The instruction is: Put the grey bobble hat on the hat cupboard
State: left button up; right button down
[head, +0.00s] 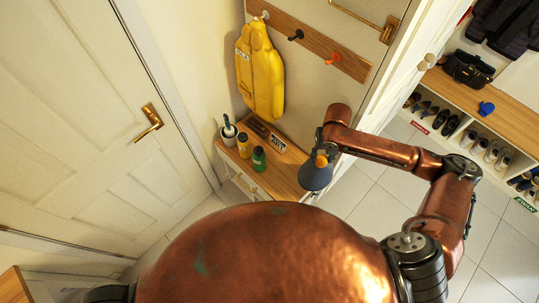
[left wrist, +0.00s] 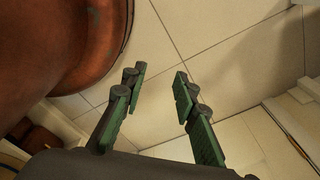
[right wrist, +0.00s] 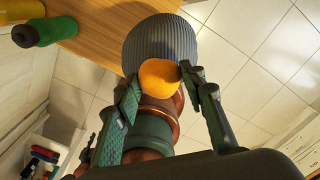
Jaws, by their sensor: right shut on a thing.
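The grey bobble hat (head: 315,179) has a ribbed grey body and an orange-yellow bobble. My right gripper (head: 321,153) is shut on its bobble, and the hat hangs below the fingers. In the right wrist view the hat (right wrist: 160,42) is beyond the fingertips (right wrist: 160,82), with the bobble between them. The hat is at the right end of a small cupboard with a wooden top (head: 285,177), which I take for the hat cupboard. I cannot tell whether the hat touches it. My left gripper (left wrist: 158,76) is open and empty above the floor tiles.
The cupboard top holds a green bottle (head: 258,159), a yellow bottle (head: 244,146), a cup (head: 229,132) and a small sign (head: 278,144). A yellow coat (head: 262,75) hangs above. A shoe bench (head: 480,100) stands at the right. Tiled floor lies between.

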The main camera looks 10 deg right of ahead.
jog(key=n, duration=0.1)
jog(key=r+n, duration=0.1)
jog(key=n, duration=0.1)
jog(key=shift+w+d, duration=0.35)
jog(key=shift+w+n+p, duration=0.1)
jog(key=shift+n+p, duration=0.2)
jog(key=shift+n, duration=0.2)
jog(key=shift+w, duration=0.1)
pick_arm(q)
jog(key=shift+w+r+p, duration=0.4)
jog(key=shift+r, duration=0.45)
pick_arm(e)
jog(key=w+a+f, duration=0.2)
jog(key=a+f, duration=1.1)
jog(key=shift+a, duration=0.3)
jog(key=shift+w, duration=0.15)
jog(key=c, duration=1.2)
grip_release()
jog(key=shift+c, duration=0.2)
